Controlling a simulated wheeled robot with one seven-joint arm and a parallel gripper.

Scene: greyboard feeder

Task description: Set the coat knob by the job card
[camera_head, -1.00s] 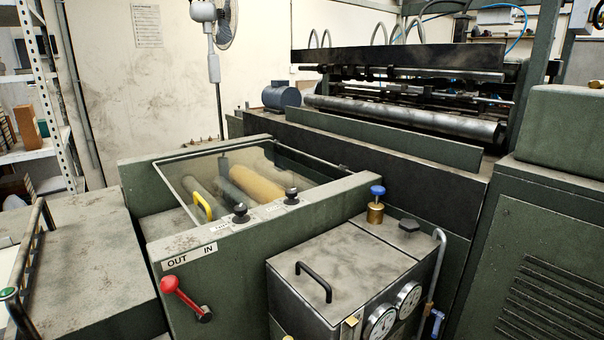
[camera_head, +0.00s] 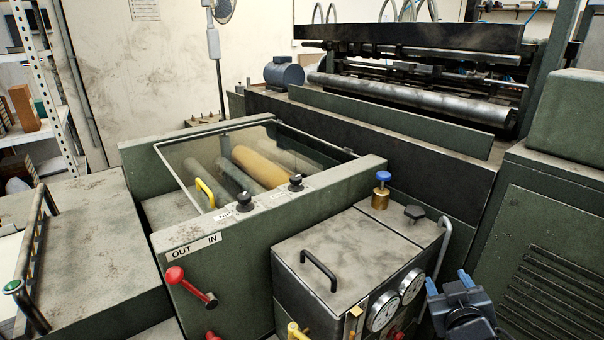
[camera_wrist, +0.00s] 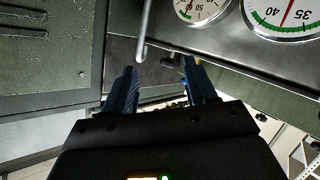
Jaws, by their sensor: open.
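Two black knobs stand on the green rail, a left one (camera_head: 244,202) and a right one (camera_head: 296,183), each beside a small white label. The labels are too small to read, so I cannot tell which is the coat knob. No job card is clearly identifiable. My gripper (camera_head: 449,283) is at the lower right in the head view, right of the gauges and well away from both knobs. In the wrist view my gripper (camera_wrist: 158,68) has its blue fingers apart with nothing between them.
A grey box with a black handle (camera_head: 319,270) and two dial gauges (camera_head: 383,312) stands between the knobs and my gripper. A pipe (camera_head: 444,240) rises beside it. A clear cover lies over the rollers.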

